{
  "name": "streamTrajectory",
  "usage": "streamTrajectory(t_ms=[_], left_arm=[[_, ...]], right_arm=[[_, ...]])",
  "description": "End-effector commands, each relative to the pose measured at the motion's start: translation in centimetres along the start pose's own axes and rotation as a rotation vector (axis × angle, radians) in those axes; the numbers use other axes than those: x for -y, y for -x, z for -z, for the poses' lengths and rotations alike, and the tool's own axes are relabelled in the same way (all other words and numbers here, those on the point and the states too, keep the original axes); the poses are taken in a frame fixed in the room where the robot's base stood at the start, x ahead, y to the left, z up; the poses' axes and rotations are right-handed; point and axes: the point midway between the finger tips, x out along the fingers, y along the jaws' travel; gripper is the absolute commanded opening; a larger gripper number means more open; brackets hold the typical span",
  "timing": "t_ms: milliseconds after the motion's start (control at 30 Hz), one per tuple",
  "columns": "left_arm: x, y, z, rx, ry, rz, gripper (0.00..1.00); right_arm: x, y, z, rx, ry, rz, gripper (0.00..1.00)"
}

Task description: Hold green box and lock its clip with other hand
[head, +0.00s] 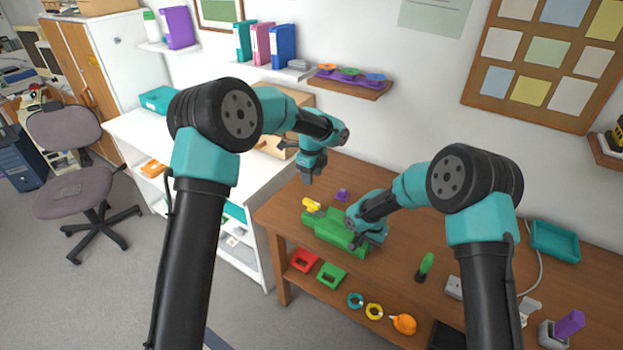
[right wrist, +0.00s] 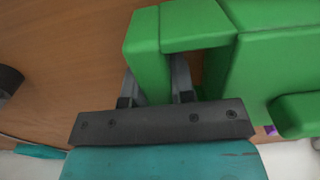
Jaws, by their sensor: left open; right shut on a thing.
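The green box (head: 324,229) lies on the wooden table, in front of my right gripper. My right gripper (head: 362,240) is shut on the right end of the box; the right wrist view shows its two fingers on either side of a green upright part of the box (right wrist: 146,55). A yellow piece (head: 311,204) sits at the left end of the box; I cannot tell whether it is the clip. My left gripper (head: 311,176) is open and empty, above and behind the box, apart from it.
A small purple piece (head: 342,194) lies behind the box. A green-handled tool (head: 426,265) stands to the right. A teal tray (head: 554,241) is further right. Red (head: 304,260) and green (head: 331,275) frames lie low in front of the box. A shelf (head: 350,86) hangs on the wall behind.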

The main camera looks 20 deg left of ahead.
Motion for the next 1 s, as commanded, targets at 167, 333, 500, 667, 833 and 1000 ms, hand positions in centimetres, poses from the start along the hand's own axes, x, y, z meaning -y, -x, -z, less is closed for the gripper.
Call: streamTrajectory(t_ms=[167,333,500,667,833,1000], left_arm=[[0.0,0.0,0.0,0.0,0.0,0.0,0.48],[0.0,0.0,0.0,0.0,0.0,0.0,0.48],[0.0,0.0,0.0,0.0,0.0,0.0,0.48],[0.0,0.0,0.0,0.0,0.0,0.0,0.48],[0.0,-0.1,0.0,0.0,0.0,0.0,0.48],[0.0,0.0,0.0,0.0,0.0,0.0,0.48]], right_arm=[[0.0,0.0,0.0,-0.001,0.0,0.001,0.0],[0.0,0.0,0.0,-0.001,0.0,0.001,0.32],[0.0,0.0,0.0,0.0,0.0,0.0,0.48],[0.0,0.0,0.0,0.0,0.0,0.0,0.53],[0.0,0.1,0.0,0.0,0.0,0.0,0.53],[0.1,1.3,0.1,-0.002,0.0,0.002,0.53]])
